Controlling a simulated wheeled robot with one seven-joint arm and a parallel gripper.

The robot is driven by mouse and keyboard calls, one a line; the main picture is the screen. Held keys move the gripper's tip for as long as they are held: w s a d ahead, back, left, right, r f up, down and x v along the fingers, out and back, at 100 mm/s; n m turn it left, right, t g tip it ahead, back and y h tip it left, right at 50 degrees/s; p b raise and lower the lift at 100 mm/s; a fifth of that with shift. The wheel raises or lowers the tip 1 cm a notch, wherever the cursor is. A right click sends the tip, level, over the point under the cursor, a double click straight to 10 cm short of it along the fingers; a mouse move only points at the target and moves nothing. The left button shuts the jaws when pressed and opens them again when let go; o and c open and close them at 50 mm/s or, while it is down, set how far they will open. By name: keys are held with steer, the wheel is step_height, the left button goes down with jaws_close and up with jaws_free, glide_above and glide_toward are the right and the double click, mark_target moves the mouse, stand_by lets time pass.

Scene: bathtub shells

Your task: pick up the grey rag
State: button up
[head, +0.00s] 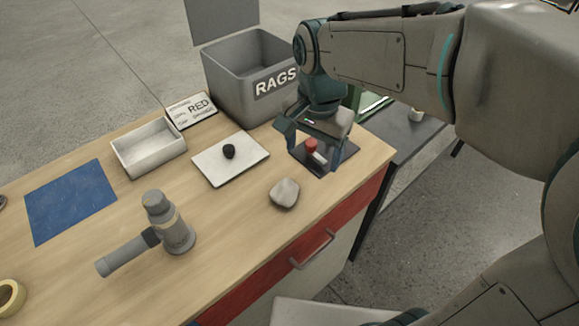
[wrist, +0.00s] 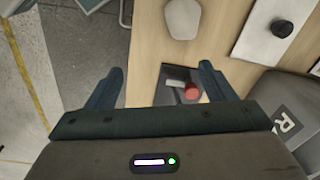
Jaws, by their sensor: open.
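The grey rag (head: 284,193) is a small, pale grey, rounded lump lying on the wooden worktop, near its front edge. It also shows at the top of the wrist view (wrist: 183,18). My gripper (head: 312,155) points down over the right end of the worktop, to the right of and beyond the rag. Its two fingers are spread apart with nothing held between them, and they also show in the wrist view (wrist: 161,72). The rag lies apart from the fingers.
A dark mat (head: 340,162) with a red-capped item (head: 311,146) lies below my gripper. A white board (head: 210,172) holds a black knob (head: 229,151). The grey RAGS bin (head: 235,95), a pale tray (head: 130,160) and a grey tool (head: 178,237) stand around. Bare wood surrounds the rag.

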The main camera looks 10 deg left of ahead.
steer(key=a+m, duration=0.1)
steer(key=a, duration=0.5)
glide_above(283, 191)
steer(key=shift+g, duration=0.3)
steer(key=f, duration=0.5)
steer(key=w+f, duration=0.1)
steer(key=f, duration=0.2)
steer(key=shift+a, duration=0.1)
steer(key=shift+s+f, duration=0.15)
steer(key=shift+f, duration=0.8)
steer(key=shift+s+f, duration=0.2)
steer(key=shift+f, duration=0.7)
steer(key=shift+s+f, duration=0.15)
steer(key=shift+f, duration=0.8)
steer(key=c, duration=1.1)
